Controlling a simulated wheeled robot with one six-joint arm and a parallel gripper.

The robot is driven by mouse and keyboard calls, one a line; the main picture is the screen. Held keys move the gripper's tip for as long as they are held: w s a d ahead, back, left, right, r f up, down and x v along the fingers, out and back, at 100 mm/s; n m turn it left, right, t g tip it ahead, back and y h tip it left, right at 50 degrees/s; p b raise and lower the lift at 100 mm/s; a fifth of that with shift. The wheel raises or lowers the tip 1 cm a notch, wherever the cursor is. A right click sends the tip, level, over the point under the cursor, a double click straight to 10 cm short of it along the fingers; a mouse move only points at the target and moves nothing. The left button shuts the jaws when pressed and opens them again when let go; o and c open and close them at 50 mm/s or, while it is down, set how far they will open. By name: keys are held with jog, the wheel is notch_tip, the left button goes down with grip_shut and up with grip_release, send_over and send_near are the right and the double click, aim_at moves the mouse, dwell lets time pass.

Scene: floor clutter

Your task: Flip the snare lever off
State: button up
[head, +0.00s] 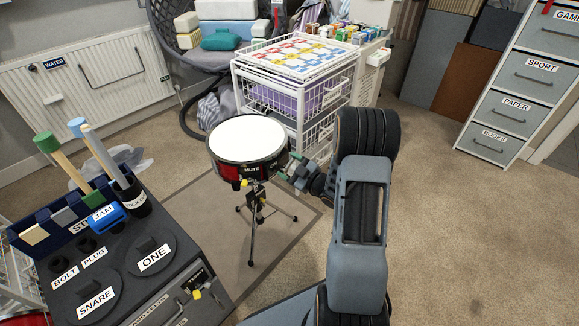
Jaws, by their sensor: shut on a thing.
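The snare drum (249,139) has a white head and a red shell, and stands on a tripod stand (252,222) on a flat mat. A label reading MUTE is on the front of its shell. My gripper (284,173) is at the right side of the drum's shell, just below the rim. It is shut on a small part there, which looks to be the snare lever. The fingers hide most of that part, so its position cannot be told.
A dark bench (130,265) with labelled knobs and a blue bin of tubes stands at the left front. A white wire basket trolley (240,92) is close behind the drum. Grey labelled drawers (511,108) stand at the right. The carpet (450,230) at right is clear.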

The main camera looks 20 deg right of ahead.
jog(key=shift+w+d+f+m, duration=0.1)
jog(key=shift+d+m, duration=0.1)
jog(key=shift+m, duration=0.9)
jog(key=o, duration=0.8)
jog(key=shift+o, duration=0.2)
jog(key=p+v, duration=0.3)
jog(key=v, duration=1)
jog(key=shift+s, duration=0.4)
jog(key=shift+d, duration=0.1)
